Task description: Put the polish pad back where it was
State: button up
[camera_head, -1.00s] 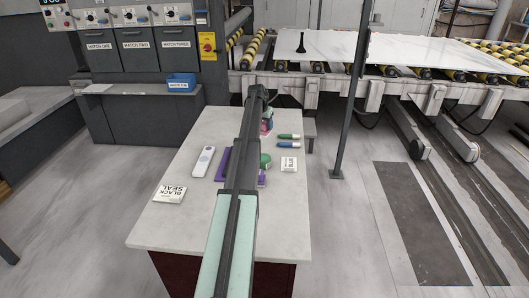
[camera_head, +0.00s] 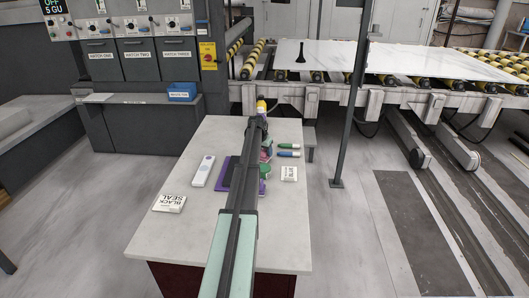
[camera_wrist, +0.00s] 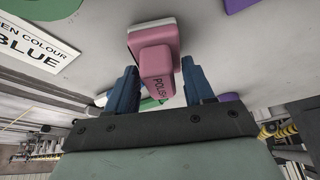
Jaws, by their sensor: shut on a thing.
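The polish pad (camera_wrist: 154,63) is a pink block with a wider base, its dark lettering partly showing. In the wrist view it sits between the two blue fingers of my gripper (camera_wrist: 161,84), which is shut on it. In the head view my arm covers most of the gripper; a bit of pink (camera_head: 267,146) shows beside it above the bench. I cannot tell the pad's exact height over the bench.
The bench's front is clear.

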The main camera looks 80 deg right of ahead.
jog(key=shift+f, duration=0.25)
jog(key=o, duration=1)
jog(key=v, duration=1.2)
jog(key=shift+r, duration=0.15)
